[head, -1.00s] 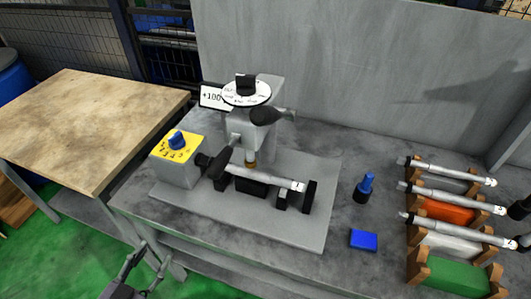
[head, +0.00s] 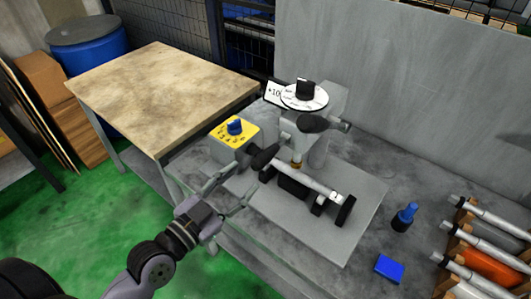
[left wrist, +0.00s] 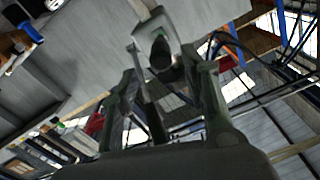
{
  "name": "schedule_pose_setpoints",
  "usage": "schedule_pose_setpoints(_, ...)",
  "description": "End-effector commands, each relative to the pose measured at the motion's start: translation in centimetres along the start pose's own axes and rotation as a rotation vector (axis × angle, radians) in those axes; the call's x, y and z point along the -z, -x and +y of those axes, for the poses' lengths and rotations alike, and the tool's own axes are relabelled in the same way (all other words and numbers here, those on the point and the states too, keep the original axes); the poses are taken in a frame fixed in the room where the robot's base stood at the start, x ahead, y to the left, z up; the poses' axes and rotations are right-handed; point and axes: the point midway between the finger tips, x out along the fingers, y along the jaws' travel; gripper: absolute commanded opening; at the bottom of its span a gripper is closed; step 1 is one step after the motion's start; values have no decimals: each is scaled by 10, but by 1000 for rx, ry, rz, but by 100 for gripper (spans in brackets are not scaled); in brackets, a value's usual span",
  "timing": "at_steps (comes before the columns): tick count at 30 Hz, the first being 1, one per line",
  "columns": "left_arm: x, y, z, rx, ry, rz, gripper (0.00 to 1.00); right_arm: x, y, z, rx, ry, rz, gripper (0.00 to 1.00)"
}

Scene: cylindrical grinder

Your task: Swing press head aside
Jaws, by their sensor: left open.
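The grey press head (head: 294,127) stands over the base plate (head: 345,235), with a white dial (head: 303,97) and black knob on top. A dark oval handle (head: 317,124) sticks out from it. Below it, a steel shaft (head: 318,189) lies across black supports. My left gripper (head: 236,188) is open and empty, in front of the machine's left side and apart from the press head. In the left wrist view, my open fingers (left wrist: 168,85) frame a grey part with a dark rounded piece (left wrist: 160,52), probably the handle, some way off. My right gripper is not in view.
A yellow-topped control box (head: 234,132) with a blue knob sits left of the head. A blue-topped bottle (head: 405,216), a blue block (head: 389,268) and a wooden rack (head: 452,238) with shafts are at right. A bare table (head: 165,90) stands behind left.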

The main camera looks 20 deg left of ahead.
Motion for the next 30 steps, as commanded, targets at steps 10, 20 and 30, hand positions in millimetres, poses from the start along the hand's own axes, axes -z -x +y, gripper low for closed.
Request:
schedule_pose_setpoints(10, 4, -68, -1, 0, 3, 3, 42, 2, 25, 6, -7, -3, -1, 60)
schedule_pose_setpoints(20, 0, -93, 0, -1, 1, 0, 42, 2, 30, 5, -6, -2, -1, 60)
schedule_pose_setpoints(30, 0, -93, 0, -1, 0, 0, 35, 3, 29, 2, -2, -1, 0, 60)
